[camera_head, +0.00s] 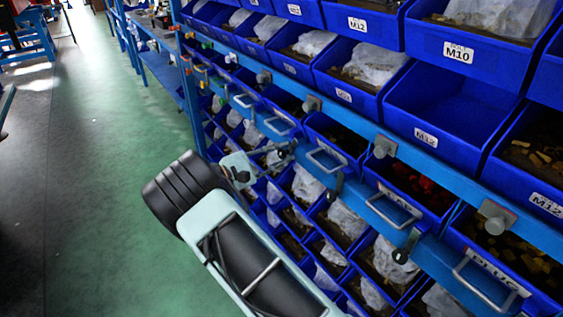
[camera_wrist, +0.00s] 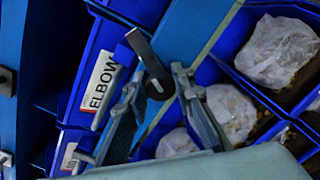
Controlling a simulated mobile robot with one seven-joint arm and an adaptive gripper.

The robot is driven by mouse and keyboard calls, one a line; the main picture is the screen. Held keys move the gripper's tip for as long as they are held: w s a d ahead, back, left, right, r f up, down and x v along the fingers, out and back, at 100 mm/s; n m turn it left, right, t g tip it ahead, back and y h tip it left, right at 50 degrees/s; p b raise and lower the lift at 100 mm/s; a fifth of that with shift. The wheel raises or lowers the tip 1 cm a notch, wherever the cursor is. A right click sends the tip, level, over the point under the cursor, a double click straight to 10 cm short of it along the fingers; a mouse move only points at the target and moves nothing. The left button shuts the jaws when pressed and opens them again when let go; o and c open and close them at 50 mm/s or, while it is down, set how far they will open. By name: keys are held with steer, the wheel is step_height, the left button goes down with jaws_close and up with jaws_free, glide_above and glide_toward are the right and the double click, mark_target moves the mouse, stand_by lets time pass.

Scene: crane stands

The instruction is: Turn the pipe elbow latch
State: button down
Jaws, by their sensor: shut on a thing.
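In the wrist view, a dark grey latch lever with a round black end (camera_wrist: 145,50) lies slantwise on a blue rail (camera_wrist: 190,25). It is beside a blue drawer whose white label (camera_wrist: 100,82) reads "ELBOW"; the rest of the label is hard to read. My gripper (camera_wrist: 157,84) has one finger on each side of the latch's round end and is shut on it. In the head view, my gripper (camera_head: 262,158) reaches the rack's front rail from the left. The latch is small and partly hidden there.
Other drawers on the rail have grey handles (camera_head: 395,207) and similar black latches (camera_head: 403,256). Blue bins (camera_head: 452,115) fill the rack above and below, some with plastic bags (camera_head: 347,222). The green floor (camera_head: 95,190) to the left is clear.

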steer(key=m+b, duration=0.4)
steer(key=m, duration=0.1)
steer(key=m+b, duration=0.2)
steer(key=b, duration=0.1)
steer(key=shift+s+f, duration=0.1)
steer(key=shift+f, duration=0.25)
steer(key=m+b, duration=0.3)
steer(key=shift+r+m+b, duration=0.1)
steer(key=shift+m+b, duration=0.6)
steer(key=shift+m, duration=0.2)
steer(key=shift+r, duration=0.1)
steer(key=c, duration=1.6)
jaws_free()
steer(key=v, duration=1.2)
